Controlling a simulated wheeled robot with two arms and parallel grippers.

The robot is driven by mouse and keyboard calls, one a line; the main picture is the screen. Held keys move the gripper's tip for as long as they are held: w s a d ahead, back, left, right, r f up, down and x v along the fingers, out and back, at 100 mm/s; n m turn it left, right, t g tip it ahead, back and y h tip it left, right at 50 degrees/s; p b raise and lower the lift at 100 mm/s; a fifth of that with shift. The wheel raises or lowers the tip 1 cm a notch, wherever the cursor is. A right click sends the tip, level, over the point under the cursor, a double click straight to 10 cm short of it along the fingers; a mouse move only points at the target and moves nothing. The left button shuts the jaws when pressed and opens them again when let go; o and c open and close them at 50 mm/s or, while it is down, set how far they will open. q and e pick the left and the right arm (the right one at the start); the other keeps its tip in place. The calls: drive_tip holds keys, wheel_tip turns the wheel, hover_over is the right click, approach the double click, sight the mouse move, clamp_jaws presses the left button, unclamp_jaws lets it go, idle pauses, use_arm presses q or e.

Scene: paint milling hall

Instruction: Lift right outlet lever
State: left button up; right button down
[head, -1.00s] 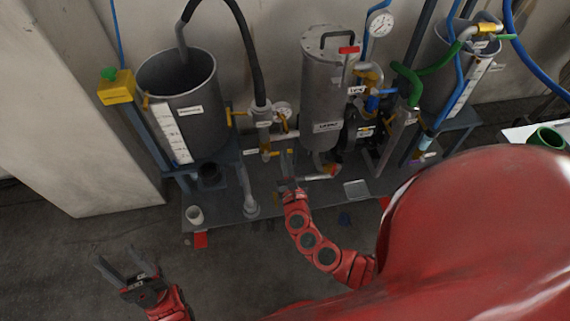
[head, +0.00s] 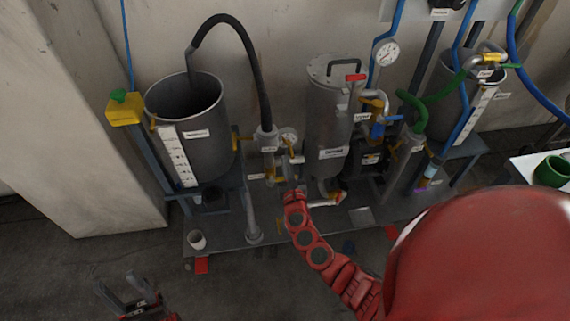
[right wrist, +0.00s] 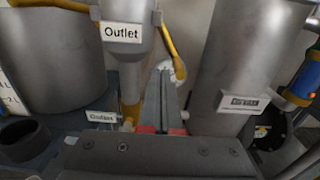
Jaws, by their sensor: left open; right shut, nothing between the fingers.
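The outlet body (right wrist: 124,55) is a grey metal cylinder with a white "Outlet" label in the right wrist view. My left gripper (head: 117,284) is open and empty, low at the left, over the floor.
A second yellow lever (right wrist: 55,4) is left of the outlet body. An open grey tank (head: 210,150) stands left, and a closed cylinder (head: 326,115) stands close right. A white cup (head: 197,240) is at the platform's front left. The floor in front is mostly clear.

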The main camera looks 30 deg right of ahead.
drive_tip(key=shift+s+d+r, duration=0.1)
drive_tip(key=shift+s+d, duration=0.1)
drive_tip(key=shift+d, duration=0.45)
drive_tip(key=shift+s+d+r, duration=0.2)
drive_tip(key=shift+d+r, duration=0.15)
drive_tip(key=shift+d, duration=0.25)
drive_tip(key=shift+s+d+r+p, duration=0.15)
drive_tip(key=shift+d+r+p, duration=0.4)
